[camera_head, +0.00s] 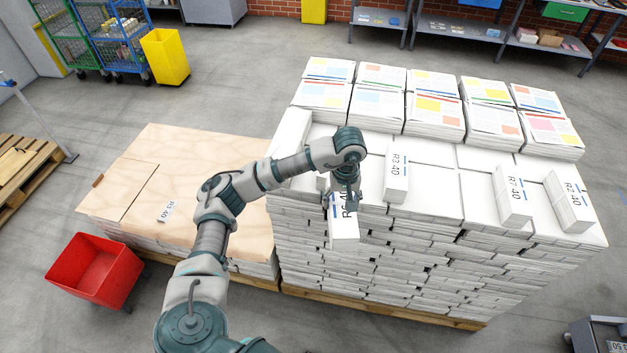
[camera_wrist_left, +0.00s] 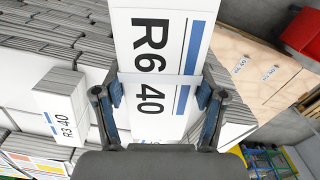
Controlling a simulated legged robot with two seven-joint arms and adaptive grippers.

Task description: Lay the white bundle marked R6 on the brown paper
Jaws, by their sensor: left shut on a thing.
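The white bundle marked R6 (camera_head: 345,230) is in my left gripper (camera_head: 345,192), over the near left part of the white paper stack (camera_head: 433,192). In the left wrist view the R6 40 print and blue stripe face the camera on the bundle (camera_wrist_left: 165,45), and the two fingers of the left gripper (camera_wrist_left: 161,92) close on its sides. The brown paper (camera_head: 200,150) covers a lower stack to the left. It also shows in the left wrist view (camera_wrist_left: 258,52). A small white piece marked R5 40 (camera_head: 167,211) lies on it. My right gripper is not in view.
White bundles marked R3 (camera_head: 397,178), R7 (camera_head: 514,204) and R2 (camera_head: 568,203) lie on the white stack. Printed newspaper piles (camera_head: 435,115) stand behind. A red bin (camera_head: 95,270) stands left of the lower stack. Much of the brown paper is bare.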

